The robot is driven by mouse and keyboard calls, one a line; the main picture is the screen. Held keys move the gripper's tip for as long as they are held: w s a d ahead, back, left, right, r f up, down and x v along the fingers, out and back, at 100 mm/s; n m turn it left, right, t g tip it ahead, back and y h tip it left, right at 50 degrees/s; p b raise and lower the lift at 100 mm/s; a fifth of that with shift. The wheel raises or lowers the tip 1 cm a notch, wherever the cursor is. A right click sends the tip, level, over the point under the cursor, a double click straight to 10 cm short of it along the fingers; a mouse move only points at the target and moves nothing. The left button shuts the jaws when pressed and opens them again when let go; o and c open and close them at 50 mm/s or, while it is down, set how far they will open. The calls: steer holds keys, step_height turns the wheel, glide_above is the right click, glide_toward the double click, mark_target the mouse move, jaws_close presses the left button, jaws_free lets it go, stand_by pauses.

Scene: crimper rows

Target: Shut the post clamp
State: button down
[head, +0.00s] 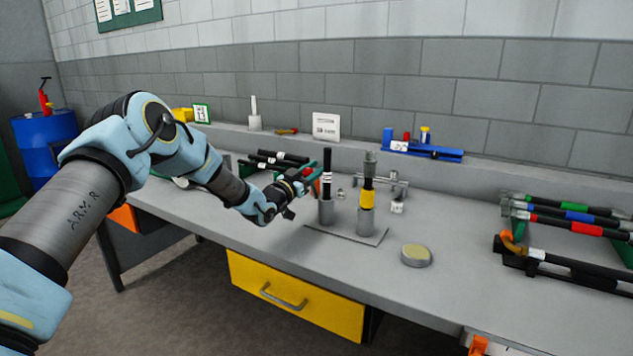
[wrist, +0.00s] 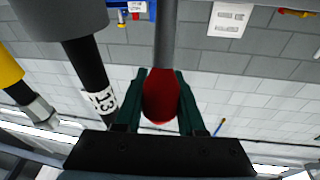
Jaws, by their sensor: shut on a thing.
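My gripper (head: 313,176) is at the left of two grey post holders on a flat plate (head: 346,234). In the wrist view its green fingers (wrist: 160,98) are shut on a red grip (wrist: 162,102) at the end of a grey bar (wrist: 165,35). How the bar joins the clamp is hidden. The left post holder (head: 326,212) bears an upright black rod (head: 326,165) with a white label, which reads 13 in the wrist view (wrist: 101,99). The right holder (head: 365,222) bears a black rod with a yellow band (head: 367,199) and a grey top.
A round tin (head: 416,255) lies right of the plate. A rack of banded black tools (head: 570,225) is at the right, with more black rods (head: 275,160) behind my gripper. A blue stand (head: 425,150) is at the back. The front bench right of the plate is mostly clear.

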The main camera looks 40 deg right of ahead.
mark_target(310, 172)
steer(key=shift+s+a+f+h+b, duration=0.2)
steer(key=shift+a+f+h+b, duration=0.45)
steer(key=shift+b, duration=1.75)
steer(key=shift+a+r+m+h+b, duration=0.3)
steer(key=shift+a+r+h+b, duration=0.1)
steer(key=shift+h+b, duration=0.25)
steer(key=c, duration=0.5)
jaws_free()
steer(key=shift+s, duration=0.1)
steer(key=shift+a+f+b, duration=0.3)
steer(key=shift+a+b, duration=0.05)
steer(key=shift+a, duration=0.05)
steer(key=s+a+b, duration=0.1)
steer(key=a, duration=1.1)
steer(key=shift+b, duration=0.3)
steer(key=shift+s+a, duration=0.1)
steer(key=shift+c, duration=0.3)
